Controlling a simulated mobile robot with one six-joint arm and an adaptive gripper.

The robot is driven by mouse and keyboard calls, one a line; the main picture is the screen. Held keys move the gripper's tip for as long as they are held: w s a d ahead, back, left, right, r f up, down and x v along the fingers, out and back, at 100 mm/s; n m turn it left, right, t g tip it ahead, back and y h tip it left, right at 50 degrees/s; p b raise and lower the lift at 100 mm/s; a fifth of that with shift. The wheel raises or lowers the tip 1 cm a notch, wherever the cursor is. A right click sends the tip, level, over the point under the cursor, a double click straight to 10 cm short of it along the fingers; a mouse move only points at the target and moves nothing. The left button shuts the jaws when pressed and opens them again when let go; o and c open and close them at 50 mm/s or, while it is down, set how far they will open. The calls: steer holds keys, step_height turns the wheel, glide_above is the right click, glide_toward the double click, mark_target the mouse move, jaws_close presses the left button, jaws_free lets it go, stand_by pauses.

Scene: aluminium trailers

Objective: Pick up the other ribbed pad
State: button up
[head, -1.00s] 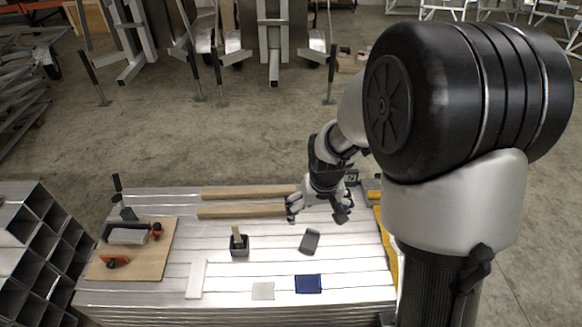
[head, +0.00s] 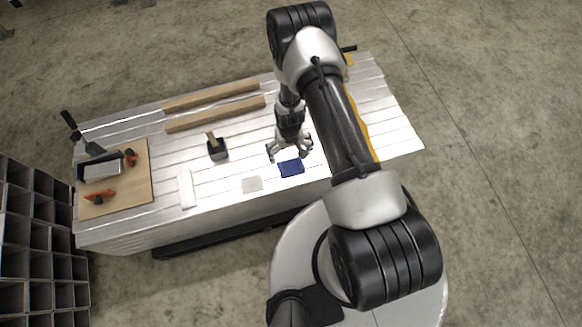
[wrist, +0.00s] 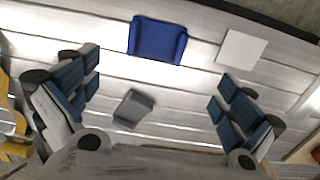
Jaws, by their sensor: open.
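My gripper (head: 290,150) is open and empty above the metal-topped table; in the wrist view its fingers (wrist: 155,92) are spread wide. A small dark grey pad (wrist: 133,108) lies between the fingers in the wrist view, nearer the left one. It is hidden by my arm and gripper in the head view. A blue pad (wrist: 158,38) with raised edges lies beyond it, and shows just below my gripper in the head view (head: 291,168). I cannot make out ribs clearly on either one.
A flat pale square (head: 252,185) lies left of the blue pad. Further left are a white strip (head: 186,187), a dark box with a wooden-handled tool (head: 217,149) and a wooden board (head: 130,185) with tools. Two wooden bars (head: 214,105) lie at the back.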

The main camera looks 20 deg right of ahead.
steer(key=b, duration=0.2)
glide_above(291, 166)
steer(key=f, duration=0.7)
steer(key=shift+s+a+f, duration=0.3)
steer(key=shift+s+a, duration=0.05)
steer(key=shift+s, duration=0.05)
steer(key=shift+w+d+f+b, duration=0.15)
steer(key=shift+f+b, duration=0.5)
steer(key=shift+f, duration=0.7)
steer(key=shift+w+d+f+b, duration=0.15)
steer(key=shift+f+b, duration=0.5)
steer(key=shift+f, duration=0.7)
steer(key=c, duration=1)
steer(key=shift+r, duration=0.15)
